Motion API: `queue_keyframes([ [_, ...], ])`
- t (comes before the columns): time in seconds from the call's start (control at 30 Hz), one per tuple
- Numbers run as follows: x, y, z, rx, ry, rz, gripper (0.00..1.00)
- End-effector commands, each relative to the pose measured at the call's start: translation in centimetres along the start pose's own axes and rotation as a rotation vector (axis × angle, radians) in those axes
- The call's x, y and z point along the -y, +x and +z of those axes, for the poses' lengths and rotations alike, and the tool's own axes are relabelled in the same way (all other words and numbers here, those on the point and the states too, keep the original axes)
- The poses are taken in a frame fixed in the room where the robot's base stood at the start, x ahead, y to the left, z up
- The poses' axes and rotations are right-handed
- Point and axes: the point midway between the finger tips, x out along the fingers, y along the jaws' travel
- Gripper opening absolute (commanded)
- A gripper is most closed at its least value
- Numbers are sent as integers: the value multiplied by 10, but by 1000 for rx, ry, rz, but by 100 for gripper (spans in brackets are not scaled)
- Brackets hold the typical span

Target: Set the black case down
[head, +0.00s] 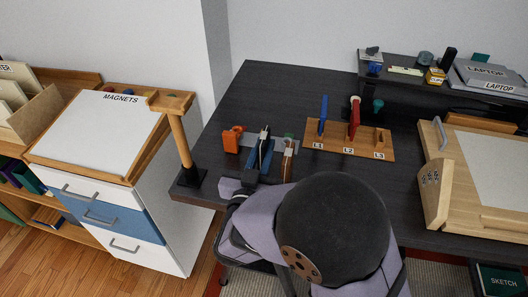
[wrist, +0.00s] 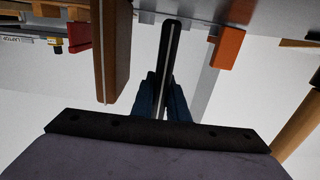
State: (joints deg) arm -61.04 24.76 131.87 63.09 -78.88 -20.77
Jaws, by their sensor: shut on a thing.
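My gripper (head: 260,154) has blue fingers and is shut on the black case (head: 265,133). The case is thin and dark, standing roughly upright between the fingers, above or at the dark desk (head: 310,90) near its left front part. In the wrist view, which is upside down, the blue fingers (wrist: 166,98) clasp the black case (wrist: 169,50), which shows a pale line along its edge. The fingers hide part of it. I cannot tell whether its lower end touches the desk.
A brown slab (head: 287,160) stands close right of the case, an orange object (head: 232,139) close left. A wooden stand (head: 375,145) labelled L1, L2, L3 holds blue and red items further right. A wooden post (head: 181,140) rises at the desk's left edge. The back-left desk is clear.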

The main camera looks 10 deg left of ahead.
Motion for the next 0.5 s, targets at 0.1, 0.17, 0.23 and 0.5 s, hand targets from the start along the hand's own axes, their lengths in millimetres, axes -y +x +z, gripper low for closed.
queue_keyframes([
  [0.1,0,0,10,-2,-1,0,0],
  [0.17,0,0,12,-2,0,0,0],
  [0.23,0,0,12,-2,1,0,0],
  [0.5,0,0,14,-2,1,0,0],
])
